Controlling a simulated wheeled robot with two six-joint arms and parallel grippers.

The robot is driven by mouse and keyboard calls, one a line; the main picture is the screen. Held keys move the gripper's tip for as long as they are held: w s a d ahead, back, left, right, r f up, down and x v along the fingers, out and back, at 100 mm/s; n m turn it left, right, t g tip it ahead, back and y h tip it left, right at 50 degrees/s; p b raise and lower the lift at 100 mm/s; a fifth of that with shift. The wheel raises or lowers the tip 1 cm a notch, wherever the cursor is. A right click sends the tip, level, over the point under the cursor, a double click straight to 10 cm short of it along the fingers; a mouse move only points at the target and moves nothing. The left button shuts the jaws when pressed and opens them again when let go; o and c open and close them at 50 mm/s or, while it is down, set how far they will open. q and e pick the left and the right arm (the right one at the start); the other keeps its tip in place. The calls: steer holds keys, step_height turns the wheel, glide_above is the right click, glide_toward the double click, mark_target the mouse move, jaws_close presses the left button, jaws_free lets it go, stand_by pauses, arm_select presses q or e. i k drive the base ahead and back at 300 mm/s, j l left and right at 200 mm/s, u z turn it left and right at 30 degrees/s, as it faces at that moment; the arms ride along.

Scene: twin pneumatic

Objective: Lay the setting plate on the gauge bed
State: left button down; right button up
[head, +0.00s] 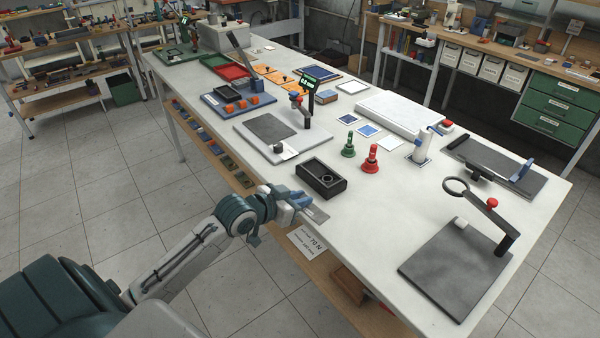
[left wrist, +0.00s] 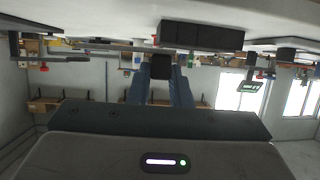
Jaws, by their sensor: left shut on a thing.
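My left gripper (head: 304,202) is at the near table edge, shut on a small thin grey plate (head: 318,213), which looks like the setting plate. In the left wrist view, a dark piece (left wrist: 160,67) shows between the blue fingers of my left gripper (left wrist: 160,80). Whether the plate touches the table is unclear. The gauge bed appears to be the dark grey panel (head: 270,127) on a pale base, farther back and left, with a gauge post (head: 307,112) and green display at its right. My right gripper is not in view.
A black open box (head: 321,178) stands just beyond my left gripper; it also shows in the left wrist view (left wrist: 202,36). Green (head: 348,147) and red (head: 370,159) handled pieces stand to its right. A dark plate with a ring arm (head: 450,270) is at the right.

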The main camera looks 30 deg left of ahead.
mark_target(271, 129)
steer(key=i+j+z, duration=0.15)
steer(key=j, duration=0.7)
steer(key=i+j+z, duration=0.2)
steer(key=j, duration=0.6)
steer(key=j+z, duration=0.15)
steer(key=j, duration=0.7)
